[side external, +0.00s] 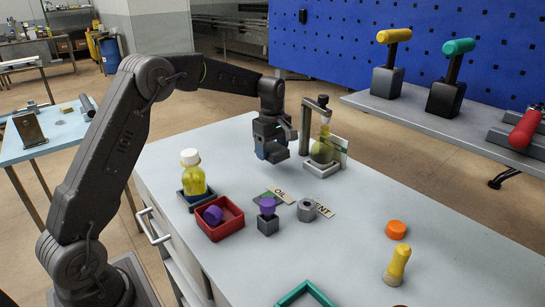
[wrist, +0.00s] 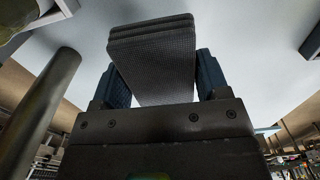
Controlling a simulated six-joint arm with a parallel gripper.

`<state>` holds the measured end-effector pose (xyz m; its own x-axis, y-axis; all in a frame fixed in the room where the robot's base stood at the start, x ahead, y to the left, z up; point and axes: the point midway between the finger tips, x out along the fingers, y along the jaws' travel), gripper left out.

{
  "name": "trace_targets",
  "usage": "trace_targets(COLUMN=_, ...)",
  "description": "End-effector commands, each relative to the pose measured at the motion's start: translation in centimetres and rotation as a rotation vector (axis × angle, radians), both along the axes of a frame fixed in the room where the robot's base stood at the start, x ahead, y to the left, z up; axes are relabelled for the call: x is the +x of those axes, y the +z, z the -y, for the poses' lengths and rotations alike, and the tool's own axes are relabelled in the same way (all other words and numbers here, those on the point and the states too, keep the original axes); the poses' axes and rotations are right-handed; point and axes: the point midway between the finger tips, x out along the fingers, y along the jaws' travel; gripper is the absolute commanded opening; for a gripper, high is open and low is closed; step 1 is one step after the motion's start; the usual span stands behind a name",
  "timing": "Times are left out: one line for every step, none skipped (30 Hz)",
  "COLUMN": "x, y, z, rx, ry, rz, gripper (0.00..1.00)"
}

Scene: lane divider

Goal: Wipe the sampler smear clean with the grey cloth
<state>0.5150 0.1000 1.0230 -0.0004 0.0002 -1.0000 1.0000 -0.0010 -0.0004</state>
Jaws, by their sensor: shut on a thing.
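My gripper (side external: 273,156) hangs over the far part of the white table, just left of the sampler. In the wrist view the grey cloth (wrist: 152,65), a folded, woven-looking pad, sits between my two blue-padded fingers, which are shut on it. In the side view the cloth is hard to make out against the gripper. The sampler (side external: 306,128) has a grey post with a dark top, a pale base and a flask (side external: 322,149) of yellow-green liquid. Its post also shows close by at the left of the wrist view (wrist: 38,112). I cannot make out the smear in either view.
Nearer on the table (side external: 450,255) stand a yellow bottle (side external: 193,177), a red bin (side external: 222,226), a purple-topped block (side external: 267,222), labels, a hex nut (side external: 307,210), an orange cap (side external: 396,229), a yellow peg (side external: 397,267) and a teal frame (side external: 304,292). The table's right middle is mostly clear.

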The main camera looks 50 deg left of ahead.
Motion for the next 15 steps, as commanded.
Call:
trace_targets(x=0.0, y=0.6, z=0.0, rx=0.001, ry=0.000, rz=0.003, gripper=0.46)
trace_targets(x=0.0, y=0.9, z=0.0, rx=0.001, ry=0.000, rz=0.003, gripper=0.46)
trace_targets(x=0.0, y=1.2, z=0.0, rx=0.001, ry=0.000, rz=0.003, gripper=0.46)
trace_targets(x=0.1, y=1.5, z=0.0, rx=0.001, ry=0.000, rz=0.003, gripper=0.46)
trace_targets(x=0.1, y=1.7, z=0.0, rx=0.001, ry=0.000, rz=0.003, gripper=0.46)
trace_targets(x=0.0, y=2.1, z=0.0, rx=0.000, ry=0.000, rz=0.002, gripper=0.46)
trace_targets(x=0.0, y=2.3, z=0.0, rx=0.000, ry=0.000, rz=0.002, gripper=0.46)
trace_targets(x=0.1, y=2.6, z=0.0, rx=0.001, ry=0.000, rz=0.003, gripper=0.46)
trace_targets(x=0.1, y=2.9, z=0.0, rx=0.001, ry=0.000, rz=0.003, gripper=0.46)
trace_targets(x=0.0, y=3.0, z=0.0, rx=0.000, ry=0.000, rz=0.002, gripper=0.46)
trace_targets(x=0.0, y=3.2, z=0.0, rx=0.000, ry=0.000, rz=0.002, gripper=0.46)
trace_targets(x=0.0, y=3.3, z=0.0, rx=0.000, ry=0.000, rz=0.001, gripper=0.46)
trace_targets(x=0.0, y=3.3, z=0.0, rx=0.000, ry=0.000, rz=0.001, gripper=0.46)
trace_targets(x=0.0, y=3.4, z=0.0, rx=0.000, ry=0.000, rz=0.001, gripper=0.46)
trace_targets(x=0.0, y=3.4, z=0.0, rx=0.000, ry=0.000, rz=0.001, gripper=0.46)
